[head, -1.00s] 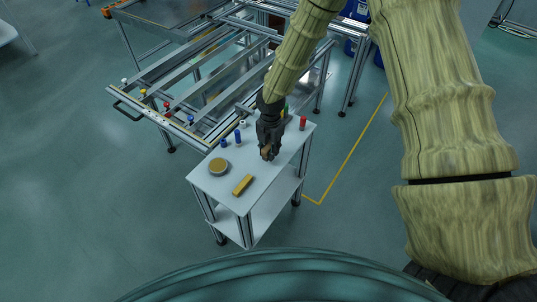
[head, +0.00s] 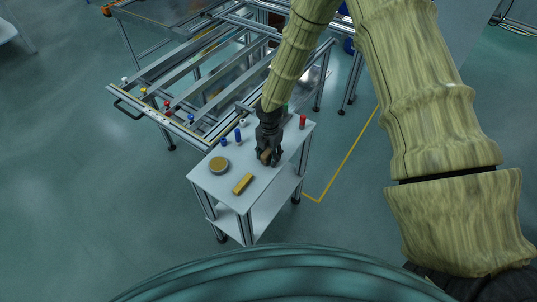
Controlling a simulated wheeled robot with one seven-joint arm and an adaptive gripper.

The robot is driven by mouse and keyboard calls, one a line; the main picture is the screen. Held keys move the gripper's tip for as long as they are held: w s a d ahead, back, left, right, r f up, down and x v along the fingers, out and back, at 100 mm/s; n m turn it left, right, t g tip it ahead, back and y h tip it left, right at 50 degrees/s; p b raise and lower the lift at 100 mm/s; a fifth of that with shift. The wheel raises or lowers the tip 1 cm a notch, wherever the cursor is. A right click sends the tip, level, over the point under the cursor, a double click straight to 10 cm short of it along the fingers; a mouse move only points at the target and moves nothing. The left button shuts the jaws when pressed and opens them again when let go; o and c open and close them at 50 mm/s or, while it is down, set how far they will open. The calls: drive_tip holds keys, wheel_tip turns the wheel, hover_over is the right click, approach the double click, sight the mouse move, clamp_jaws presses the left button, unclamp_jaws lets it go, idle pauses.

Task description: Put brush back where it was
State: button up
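My gripper (head: 267,160) is low over the right middle of the small white table (head: 215,188), pointing down. A small brown piece (head: 264,155) shows between its fingers and moves with it; it looks like the brush, but most of it is hidden by the fingers. I cannot tell whether it touches the tabletop. A tan, oblong block (head: 243,183) lies on the table, in front and to the left of my gripper, apart from it.
A round tin (head: 219,164) stands at the table's left. Blue cylinders (head: 238,135) and a red cylinder (head: 302,121) stand toward the back. A metal panel frame (head: 185,100) with coloured knobs is behind. The table's front right is clear.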

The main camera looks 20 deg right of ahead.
sight(269, 150)
wheel_tip(269, 150, up, 12)
drive_tip(key=shift+r+b, duration=0.15)
drive_tip(key=shift+b, duration=0.6)
idle(1.4)
